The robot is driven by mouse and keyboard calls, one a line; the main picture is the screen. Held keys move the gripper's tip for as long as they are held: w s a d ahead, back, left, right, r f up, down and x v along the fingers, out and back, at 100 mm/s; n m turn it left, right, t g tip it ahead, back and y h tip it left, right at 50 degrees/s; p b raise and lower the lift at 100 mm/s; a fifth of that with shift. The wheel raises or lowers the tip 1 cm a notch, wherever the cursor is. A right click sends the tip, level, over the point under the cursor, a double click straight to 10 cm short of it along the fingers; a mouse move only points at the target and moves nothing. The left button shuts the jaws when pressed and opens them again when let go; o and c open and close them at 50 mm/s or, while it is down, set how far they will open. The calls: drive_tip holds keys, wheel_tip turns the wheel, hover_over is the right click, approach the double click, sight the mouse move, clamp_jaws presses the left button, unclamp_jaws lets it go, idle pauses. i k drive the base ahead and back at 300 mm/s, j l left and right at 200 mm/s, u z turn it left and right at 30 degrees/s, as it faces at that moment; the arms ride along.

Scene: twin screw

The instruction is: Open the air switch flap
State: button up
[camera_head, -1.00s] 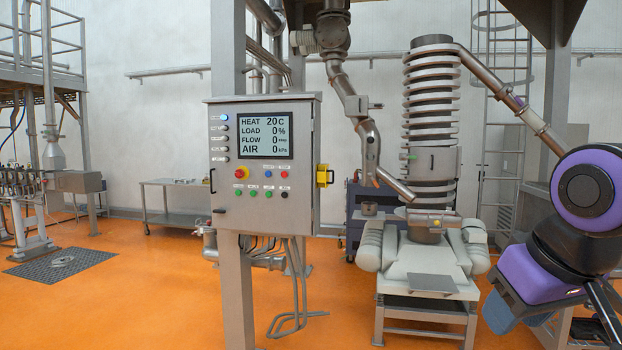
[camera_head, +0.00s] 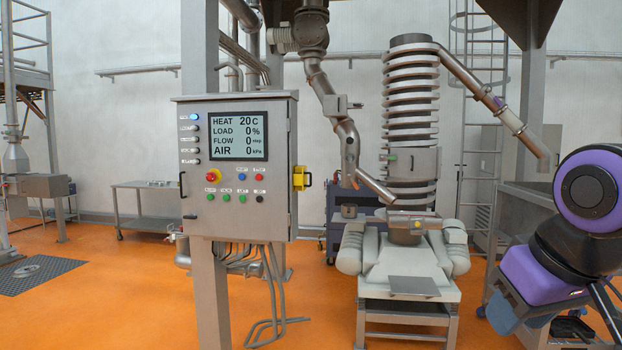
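A grey control cabinet (camera_head: 235,215) stands on a post left of centre, with a lit display (camera_head: 238,136) reading HEAT 20 C, LOAD 0, FLOW 0 and AIR 0. A yellow fitting (camera_head: 300,178) sits on its right side wall, seen at a shallow angle. It appears to be the air switch with its flap. I cannot tell from here whether the flap is open or shut. My purple and black arm (camera_head: 546,272) is at the right edge, well apart from the cabinet. My gripper does not show.
A ribbed spiral machine (camera_head: 411,120) on a pale base stands right of the cabinet. A slanted pipe (camera_head: 482,95) runs from its top toward my arm. Cables (camera_head: 272,290) hang below the cabinet. Orange floor (camera_head: 120,300) is clear in front.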

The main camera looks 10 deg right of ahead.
sight(301, 181)
drive_tip(key=i+l, duration=0.2)
drive_tip(key=i, duration=0.3)
drive_tip(key=i+l, duration=0.25)
drive_tip(key=i, duration=0.3)
drive_tip(key=i+l, duration=0.2)
drive_tip(key=i, duration=0.3)
drive_tip(key=i+l, duration=0.2)
drive_tip(key=i, duration=0.3)
drive_tip(key=i+l, duration=0.25)
drive_tip(key=i, duration=0.3)
